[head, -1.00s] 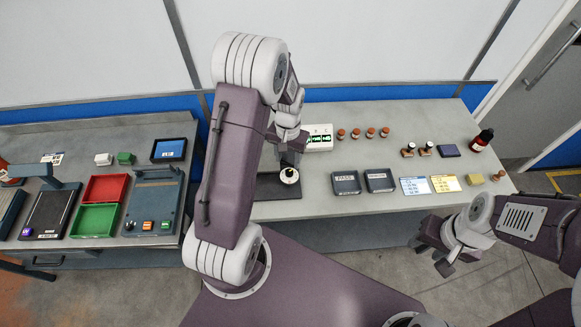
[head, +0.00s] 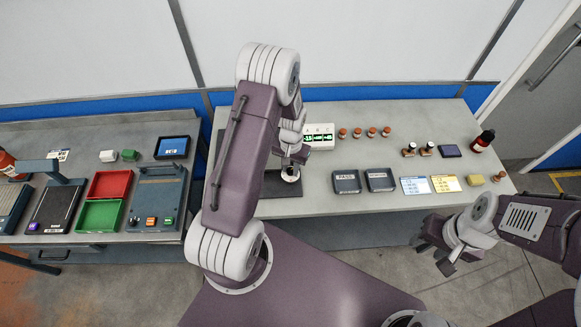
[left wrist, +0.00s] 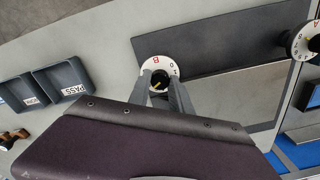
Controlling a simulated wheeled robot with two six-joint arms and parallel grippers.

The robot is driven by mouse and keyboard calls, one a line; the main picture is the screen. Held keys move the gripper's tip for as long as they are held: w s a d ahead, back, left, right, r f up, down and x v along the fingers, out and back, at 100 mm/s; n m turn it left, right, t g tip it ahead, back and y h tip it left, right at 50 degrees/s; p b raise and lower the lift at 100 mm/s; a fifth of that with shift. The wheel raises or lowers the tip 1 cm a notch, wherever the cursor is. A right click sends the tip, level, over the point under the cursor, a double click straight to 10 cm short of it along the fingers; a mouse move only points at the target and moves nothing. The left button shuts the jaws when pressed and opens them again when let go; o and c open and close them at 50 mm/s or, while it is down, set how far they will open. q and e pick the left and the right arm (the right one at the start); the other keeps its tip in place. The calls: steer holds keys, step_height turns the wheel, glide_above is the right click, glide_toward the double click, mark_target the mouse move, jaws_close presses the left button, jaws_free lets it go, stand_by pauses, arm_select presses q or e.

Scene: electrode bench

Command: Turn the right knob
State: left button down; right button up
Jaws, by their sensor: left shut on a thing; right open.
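The right knob (left wrist: 159,86) is black with a yellowish mark and sits on a white dial (left wrist: 157,65) lettered B, seen in the left wrist view. My left gripper (left wrist: 160,92) is shut on this knob, one finger on each side. The head view shows the same white dial (head: 291,177) on a dark plate, partly covered by my left gripper (head: 291,166). A second dial (left wrist: 304,40), lettered A, is at the right edge of the left wrist view; my left arm hides it in the head view. My right gripper (head: 440,258) is open and empty, off the bench's front edge.
A white display box (head: 320,136) stands behind the dial. Two dark trays (head: 347,190) (head: 381,188) lie to its right, with several brown-capped pieces behind. A left bench holds a red tray (head: 110,183) and a green tray (head: 99,215).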

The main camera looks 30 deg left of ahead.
mark_target(291, 169)
arm_select(q)
steer(key=shift+n, duration=0.3)
steer(key=n, duration=0.3)
steer(key=shift+f+n+b, duration=0.1)
steer(key=shift+n+b, duration=0.2)
steer(key=shift+b, duration=0.05)
steer(key=n, duration=0.4)
steer(key=shift+n, duration=0.3)
steer(key=n+b, duration=0.1)
steer(key=n, duration=0.3)
steer(key=shift+n, duration=2.4)
steer(key=c, duration=1.2)
jaws_free()
steer(key=shift+o, duration=0.2)
step_height(291, 169, up, 9)
steer(key=shift+b, duration=0.3)
